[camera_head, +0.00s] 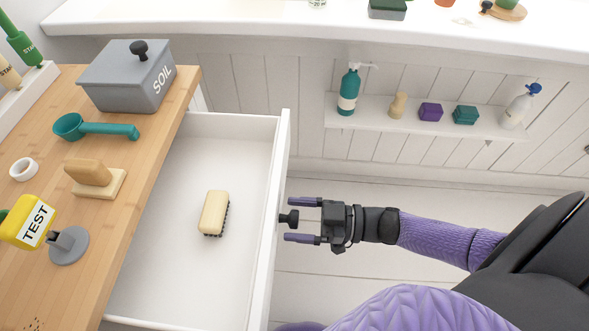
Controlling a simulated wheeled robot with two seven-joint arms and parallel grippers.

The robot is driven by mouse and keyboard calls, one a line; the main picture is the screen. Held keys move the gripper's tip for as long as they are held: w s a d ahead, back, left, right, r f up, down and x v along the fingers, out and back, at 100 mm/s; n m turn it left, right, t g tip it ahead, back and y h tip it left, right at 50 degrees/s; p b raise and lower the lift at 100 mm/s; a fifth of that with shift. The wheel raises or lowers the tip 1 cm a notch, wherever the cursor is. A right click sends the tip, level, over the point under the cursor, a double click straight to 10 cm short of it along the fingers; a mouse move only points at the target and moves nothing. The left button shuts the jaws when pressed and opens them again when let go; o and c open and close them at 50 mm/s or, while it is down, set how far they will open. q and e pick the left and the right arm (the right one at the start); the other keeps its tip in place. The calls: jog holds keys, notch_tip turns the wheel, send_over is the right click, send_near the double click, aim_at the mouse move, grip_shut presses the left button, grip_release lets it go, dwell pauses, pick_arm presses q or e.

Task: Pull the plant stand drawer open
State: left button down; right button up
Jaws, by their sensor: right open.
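The plant stand drawer (168,222) is white and stands well out from under the wooden top (120,185), with its inside in view. A cream brush (214,212) with dark bristles lies in it. A dark round knob (289,217) sticks out from the drawer front (272,230). My right gripper (303,219) comes in from the right with its fingers apart, one above and one below the knob in the picture. I cannot tell whether the fingers touch it. My left gripper is not in view.
On the wooden top are a grey SOIL box (125,78), a teal scoop (95,129), a wooden block (92,177) and a yellow TEST piece (28,221). A wall shelf (425,118) holds bottles and small items. The floor right of the drawer is clear around my arm.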

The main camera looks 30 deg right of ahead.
jog(key=v, duration=0.9)
jog(key=shift+p, duration=0.35)
